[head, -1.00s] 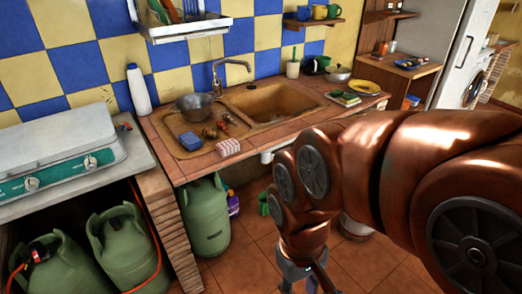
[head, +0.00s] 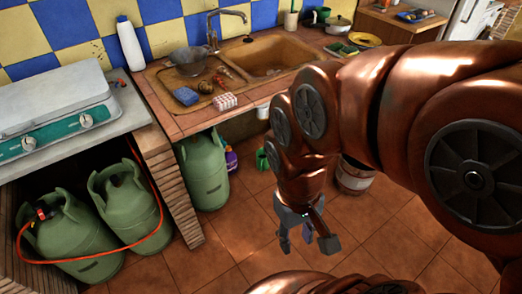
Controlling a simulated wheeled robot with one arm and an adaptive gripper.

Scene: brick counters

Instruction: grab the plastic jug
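I cannot tell for sure which thing is the plastic jug. A purple plastic bottle (head: 231,159) stands on the floor under the sink counter, just right of a green gas cylinder. A tall white plastic bottle (head: 130,44) stands at the back, between the stove and the sink. My gripper (head: 307,244) hangs over the tiled floor in front of the sink counter, pointing down. Its fingers are spread apart, and a small bluish part shows between them, too small to identify. It is to the right of the purple bottle and apart from it.
Green gas cylinders (head: 123,205) stand under the stove counter, with one more (head: 203,170) under the sink. A small green object (head: 262,159) and a pale bucket (head: 354,178) are on the floor. The sink counter edge (head: 215,108) overhangs. Floor at the front centre is clear.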

